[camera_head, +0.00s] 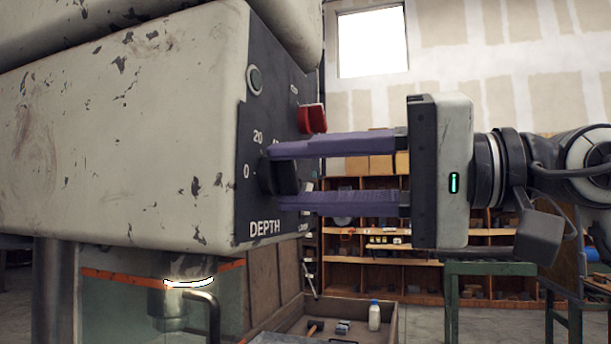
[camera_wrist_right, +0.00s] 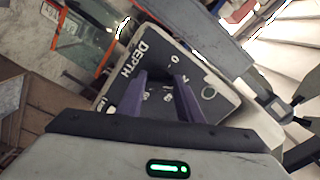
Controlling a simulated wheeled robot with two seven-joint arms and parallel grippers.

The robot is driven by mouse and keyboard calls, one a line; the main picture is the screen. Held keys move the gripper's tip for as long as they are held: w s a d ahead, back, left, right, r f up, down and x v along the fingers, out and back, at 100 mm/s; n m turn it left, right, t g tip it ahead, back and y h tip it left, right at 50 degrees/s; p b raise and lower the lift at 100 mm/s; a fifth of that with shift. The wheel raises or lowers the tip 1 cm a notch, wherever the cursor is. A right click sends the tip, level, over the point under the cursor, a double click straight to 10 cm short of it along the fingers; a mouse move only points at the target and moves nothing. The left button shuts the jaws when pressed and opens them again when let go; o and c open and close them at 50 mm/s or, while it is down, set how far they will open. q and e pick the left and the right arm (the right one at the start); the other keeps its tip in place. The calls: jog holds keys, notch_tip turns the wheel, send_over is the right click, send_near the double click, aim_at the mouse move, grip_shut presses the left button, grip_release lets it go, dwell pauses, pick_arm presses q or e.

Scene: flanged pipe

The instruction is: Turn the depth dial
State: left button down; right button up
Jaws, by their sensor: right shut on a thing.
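The depth dial (camera_head: 284,177) is a dark knob on the black control panel of a worn white machine (camera_head: 110,130). The word DEPTH is printed below it, and the marks 0 and 20 show at its left and top. My right gripper (camera_head: 282,178) comes in from the right, with one purple finger above the dial and one below, shut on it. In the right wrist view both purple fingers (camera_wrist_right: 165,98) reach to the panel beside the DEPTH label; the dial between them is mostly hidden. My left gripper is in neither view.
A red switch (camera_head: 311,119) sits on the panel just above my upper finger. Behind are wooden shelves (camera_head: 400,268), a green metal stand (camera_head: 490,268) and a tray holding a white bottle (camera_head: 374,315).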

dwell(0.5)
jog(key=o, duration=1.1)
jog(key=b+v, duration=0.1)
jog(key=v, duration=0.9)
jog(key=shift+d, duration=0.15)
